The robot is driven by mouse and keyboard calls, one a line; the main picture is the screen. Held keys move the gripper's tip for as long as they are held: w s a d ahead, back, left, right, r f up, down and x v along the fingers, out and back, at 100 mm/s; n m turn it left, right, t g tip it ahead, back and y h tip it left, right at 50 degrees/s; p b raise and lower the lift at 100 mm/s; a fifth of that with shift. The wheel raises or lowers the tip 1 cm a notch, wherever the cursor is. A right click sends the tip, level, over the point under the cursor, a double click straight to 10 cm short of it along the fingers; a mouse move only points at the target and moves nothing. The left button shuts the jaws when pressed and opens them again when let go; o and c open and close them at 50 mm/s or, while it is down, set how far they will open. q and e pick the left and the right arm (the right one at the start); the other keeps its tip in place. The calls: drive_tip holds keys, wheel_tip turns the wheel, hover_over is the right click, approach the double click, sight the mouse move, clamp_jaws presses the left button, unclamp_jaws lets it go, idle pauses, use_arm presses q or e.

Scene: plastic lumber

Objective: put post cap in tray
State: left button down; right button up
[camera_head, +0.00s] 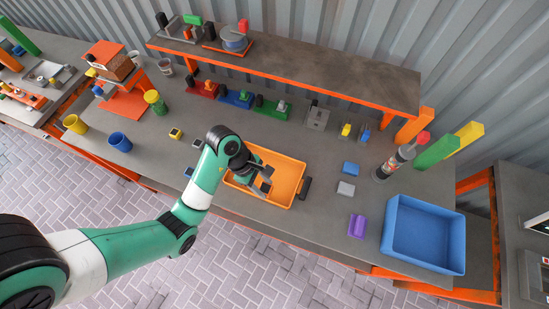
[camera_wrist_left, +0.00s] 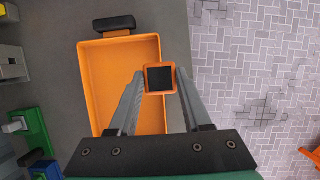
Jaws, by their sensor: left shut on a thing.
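The orange tray (camera_head: 287,176) lies on the workbench near its front edge, with a black handle at its right end. It also shows in the left wrist view (camera_wrist_left: 108,85), and its visible floor looks empty. My left gripper (camera_head: 264,184) is over the tray in the head view. In the left wrist view its fingers (camera_wrist_left: 160,80) are shut on a small square post cap (camera_wrist_left: 160,66), orange-rimmed with a dark centre. There the cap overlaps the tray's right edge; its height above the tray is hard to judge. My right gripper is not in view.
A blue bin (camera_head: 425,235) stands at the bench's right end. A purple block (camera_head: 357,226), a grey block (camera_head: 346,188) and a blue block (camera_head: 351,168) lie between tray and bin. A raised shelf (camera_head: 300,66) runs along the back. Blue (camera_head: 119,142) and yellow cups stand left.

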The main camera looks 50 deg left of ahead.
use_arm(q)
drive_tip(key=w+a+f+b, duration=0.1)
drive_tip(key=w+f+b, duration=0.2)
drive_tip(key=w+a+f+b, duration=0.2)
drive_tip(key=w+f+b, duration=0.1)
drive_tip(key=w, duration=0.1)
drive_tip(key=w+a+f+b, duration=0.2)
drive_tip(key=w+f+b, duration=0.1)
drive_tip(key=w, duration=0.1)
drive_tip(key=shift+w+a+b, duration=0.1)
drive_tip(key=shift+w+b, duration=0.15)
drive_tip(key=shift+b, duration=0.05)
drive_tip(key=shift+w+a+f, duration=0.1)
drive_tip(key=shift+w+f, duration=0.05)
drive_tip(key=shift+w, duration=0.1)
wheel_tip(320, 180, down, 3)
drive_tip(key=shift+w+a+f+b, duration=0.1)
drive_tip(key=shift+w+b, duration=0.05)
drive_tip(key=shift+b, duration=0.7)
drive_tip(key=shift+f, duration=0.15)
drive_tip(key=shift+f, duration=0.2)
drive_tip(key=shift+c, duration=1.7)
unclamp_jaws()
